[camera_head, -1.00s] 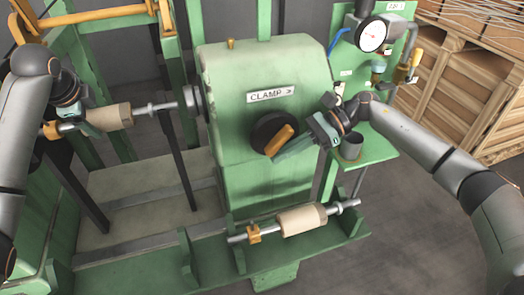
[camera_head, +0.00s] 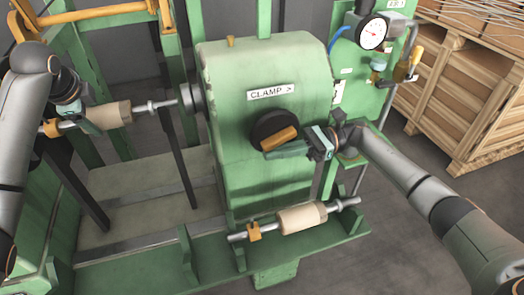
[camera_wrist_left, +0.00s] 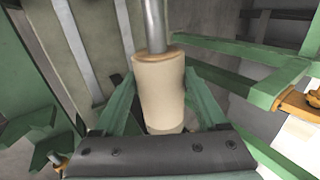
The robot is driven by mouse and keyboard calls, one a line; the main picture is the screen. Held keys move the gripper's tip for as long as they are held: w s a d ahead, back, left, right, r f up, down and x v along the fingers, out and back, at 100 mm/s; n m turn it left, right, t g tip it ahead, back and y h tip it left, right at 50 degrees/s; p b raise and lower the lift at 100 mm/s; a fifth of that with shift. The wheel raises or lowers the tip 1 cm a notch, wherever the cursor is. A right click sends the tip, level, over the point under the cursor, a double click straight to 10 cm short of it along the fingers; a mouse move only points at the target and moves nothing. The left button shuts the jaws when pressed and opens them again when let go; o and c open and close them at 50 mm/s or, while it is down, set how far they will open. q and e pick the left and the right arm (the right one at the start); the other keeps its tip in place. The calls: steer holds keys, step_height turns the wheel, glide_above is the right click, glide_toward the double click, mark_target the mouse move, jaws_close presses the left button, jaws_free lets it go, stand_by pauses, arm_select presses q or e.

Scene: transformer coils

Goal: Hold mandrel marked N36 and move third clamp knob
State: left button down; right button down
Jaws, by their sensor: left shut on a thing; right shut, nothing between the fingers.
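A tan mandrel (camera_head: 110,115) on a metal shaft lies at the left of the machine, its shaft pointing toward the spindle. My left gripper (camera_head: 84,121) is shut on it; the left wrist view shows the green fingers on both sides of the tan body (camera_wrist_left: 158,88). No N36 mark is readable. The clamp knob is a black disc (camera_head: 262,128) with an orange handle (camera_head: 279,138), below a "CLAMP >" label (camera_head: 271,93). My right gripper (camera_head: 268,154) is shut and empty, its fingers just under the orange handle; I cannot tell whether they touch.
A second tan mandrel (camera_head: 302,218) rests on the green front rail, with an orange collar (camera_head: 254,232) on its shaft. A pressure gauge (camera_head: 372,34) is on the green panel at upper right. Wooden crates (camera_head: 470,100) stand at the right.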

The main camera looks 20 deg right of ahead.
steer(key=shift+a+r, duration=0.25)
steer(key=shift+f, duration=0.15)
stand_by(0.8)
stand_by(0.6)
